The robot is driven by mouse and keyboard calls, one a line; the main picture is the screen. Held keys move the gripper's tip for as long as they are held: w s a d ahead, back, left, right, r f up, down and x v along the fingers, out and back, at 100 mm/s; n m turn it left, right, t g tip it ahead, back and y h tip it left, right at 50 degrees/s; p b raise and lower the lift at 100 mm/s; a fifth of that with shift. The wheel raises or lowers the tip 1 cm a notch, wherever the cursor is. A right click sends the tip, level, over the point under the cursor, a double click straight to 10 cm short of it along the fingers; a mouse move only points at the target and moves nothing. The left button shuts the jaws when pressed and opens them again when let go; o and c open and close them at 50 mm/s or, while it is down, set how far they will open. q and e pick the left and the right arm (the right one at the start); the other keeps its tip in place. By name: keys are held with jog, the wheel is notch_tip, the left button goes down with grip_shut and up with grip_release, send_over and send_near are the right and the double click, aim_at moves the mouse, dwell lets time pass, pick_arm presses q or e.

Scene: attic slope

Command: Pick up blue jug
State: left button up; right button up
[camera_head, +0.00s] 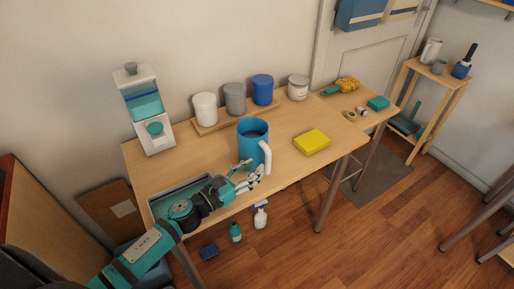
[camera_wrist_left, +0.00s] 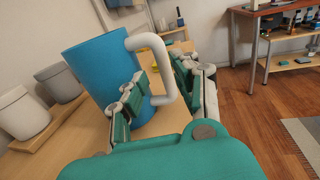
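The blue jug (camera_head: 252,131) stands upright on the wooden table near its front edge, with its white handle (camera_head: 266,156) toward the front right. In the left wrist view the jug (camera_wrist_left: 98,70) fills the left side, and its handle (camera_wrist_left: 162,68) reaches between my fingers. My left gripper (camera_head: 250,174) is at the handle, low beside the jug. The left wrist view shows its fingers (camera_wrist_left: 165,82) apart, one on each side of the handle, with a gap to the right finger. Contact with the left finger is unclear. My right gripper is not in view.
White (camera_head: 204,109), grey (camera_head: 235,98) and blue (camera_head: 262,89) canisters stand on a board behind the jug. A yellow sponge (camera_head: 311,142) lies to the right. A dispenser (camera_head: 146,108) stands at back left. A grey tray (camera_head: 178,191) is under my left arm.

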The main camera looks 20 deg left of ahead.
aim_at(266, 161)
pick_arm(q)
jog(key=shift+w+d, duration=0.35)
jog(key=shift+w, duration=0.25)
jog(key=shift+w+d, duration=0.15)
jog(key=shift+w, duration=0.15)
jog(key=p+x, duration=0.1)
jog(key=x, duration=0.2)
jog(key=shift+w+d+p, duration=0.25)
jog(key=shift+p, duration=0.05)
jog(key=shift+w+d, duration=0.15)
jog(key=shift+w, duration=0.15)
jog(key=shift+f, duration=0.1)
grip_shut()
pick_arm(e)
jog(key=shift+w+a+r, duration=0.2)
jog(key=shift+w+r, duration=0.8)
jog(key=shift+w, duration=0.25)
pick_arm(q)
jog(key=shift+w, duration=0.1)
